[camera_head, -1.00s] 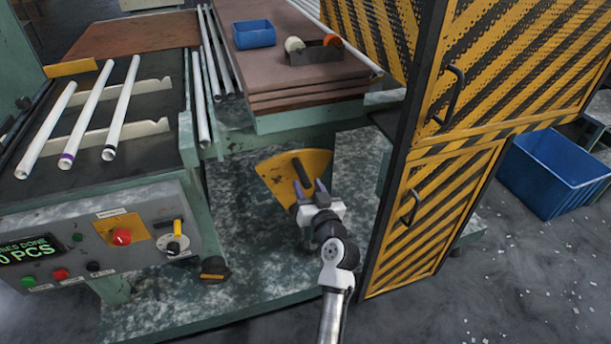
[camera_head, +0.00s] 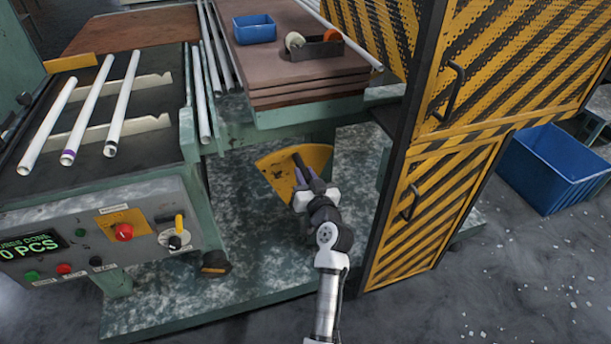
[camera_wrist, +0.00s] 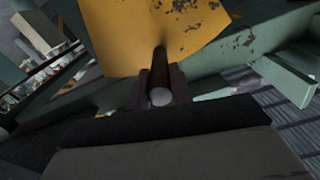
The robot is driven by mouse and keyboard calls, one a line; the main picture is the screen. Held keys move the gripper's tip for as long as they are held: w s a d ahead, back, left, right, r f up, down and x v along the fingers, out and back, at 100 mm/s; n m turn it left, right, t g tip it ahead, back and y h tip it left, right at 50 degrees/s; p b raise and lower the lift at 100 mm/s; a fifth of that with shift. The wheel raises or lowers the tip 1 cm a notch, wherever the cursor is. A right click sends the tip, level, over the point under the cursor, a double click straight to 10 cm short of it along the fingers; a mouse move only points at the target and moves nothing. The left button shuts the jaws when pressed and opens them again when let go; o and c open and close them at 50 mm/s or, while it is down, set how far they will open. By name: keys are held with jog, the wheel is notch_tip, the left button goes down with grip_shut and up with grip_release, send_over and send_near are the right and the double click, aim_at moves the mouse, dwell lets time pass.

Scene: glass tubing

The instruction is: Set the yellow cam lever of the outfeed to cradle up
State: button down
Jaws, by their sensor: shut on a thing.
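The yellow cam plate (camera_head: 318,158) is a fan-shaped sector below the outfeed bed, with worn paint. Its dark lever handle (camera_head: 298,160) sticks out at the front and leans to the upper left. My gripper (camera_head: 307,181) is at the plate, shut on the handle; the arm covers the plate's lower part. In the wrist view, the dark bar with a pale round end (camera_wrist: 161,96) lies between the two fingers, with the yellow plate (camera_wrist: 130,35) behind it. The outfeed cradle (camera_head: 140,130) carries several white glass tubes (camera_head: 122,100).
A striped yellow-black guard door (camera_head: 425,215) stands close right of my arm. A control panel (camera_head: 100,240) with a red knob is at the left. Brown boards with a blue tray (camera_head: 254,29) lie above. A blue bin (camera_head: 560,175) is at the far right.

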jog(key=s+a+f+n+b, duration=0.2)
jog(key=a+n+b, duration=0.2)
jog(key=a, duration=0.2)
jog(key=s+a+f+n+b, duration=0.2)
jog(key=a+n+b, duration=0.1)
jog(key=a+b, duration=0.2)
jog(key=shift+a+f+n, duration=0.35)
jog(key=shift+a+n, duration=0.05)
jog(key=shift+a, duration=0.25)
jog(key=c, duration=1.3)
grip_release()
jog(key=shift+o, duration=0.2)
jog(key=shift+r, duration=0.1)
jog(key=shift+s, duration=0.2)
